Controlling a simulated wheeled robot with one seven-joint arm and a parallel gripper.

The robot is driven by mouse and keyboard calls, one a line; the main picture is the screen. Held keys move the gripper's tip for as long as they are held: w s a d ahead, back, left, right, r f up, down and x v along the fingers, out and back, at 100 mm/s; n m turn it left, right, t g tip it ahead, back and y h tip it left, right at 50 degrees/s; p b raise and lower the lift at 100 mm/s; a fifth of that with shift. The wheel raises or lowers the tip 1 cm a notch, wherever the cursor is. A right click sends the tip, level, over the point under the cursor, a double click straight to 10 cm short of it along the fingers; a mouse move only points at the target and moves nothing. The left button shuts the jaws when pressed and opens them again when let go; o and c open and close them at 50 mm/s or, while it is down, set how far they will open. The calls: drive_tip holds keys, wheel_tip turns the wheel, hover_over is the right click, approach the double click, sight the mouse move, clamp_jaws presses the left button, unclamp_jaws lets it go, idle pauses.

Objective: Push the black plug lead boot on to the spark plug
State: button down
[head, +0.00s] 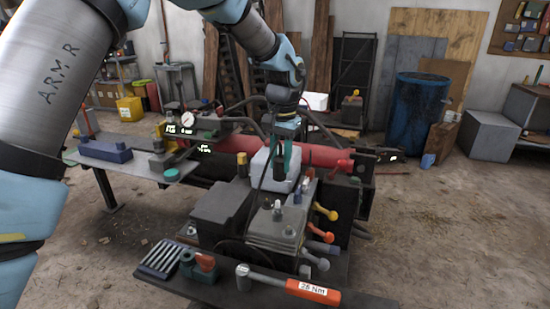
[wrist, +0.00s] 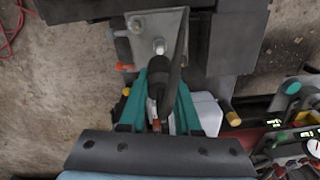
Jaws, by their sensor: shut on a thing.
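My gripper (head: 286,160), with teal fingers, is shut on the black plug lead boot (head: 280,172) and holds it above the engine. In the wrist view the boot (wrist: 156,88) sits between the two fingers (wrist: 160,98). The spark plug (head: 277,208) stands upright on the grey engine head (head: 268,233), below and in front of the boot in the head view. Its pale tip (wrist: 159,46) shows beyond the fingertips in the wrist view. Boot and plug look apart. The boot's open end is too small to make out.
A black lead (wrist: 176,70) passes close beside the boot. Levers with yellow (head: 331,214) and orange (head: 327,235) knobs stand right of the engine. An orange-handled torque wrench (head: 300,287) and a socket rack (head: 160,258) lie on the front shelf. A red cylinder (head: 320,160) lies behind.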

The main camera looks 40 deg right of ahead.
idle(0.3)
drive_tip(key=b, duration=0.3)
hover_over(278, 201)
drive_tip(key=shift+s+f, duration=0.15)
drive_tip(key=shift+f, duration=2.65)
drive_tip(key=shift+f, duration=0.1)
drive_tip(key=shift+f+b, duration=1.1)
drive_tip(key=shift+f, duration=1.05)
drive_tip(key=c, duration=0.5)
unclamp_jaws()
drive_tip(key=shift+c, duration=0.2)
wheel_tip(278, 201, up, 11)
drive_tip(key=b, duration=0.2)
drive_tip(key=shift+b, duration=0.3)
drive_tip(key=shift+f, duration=0.15)
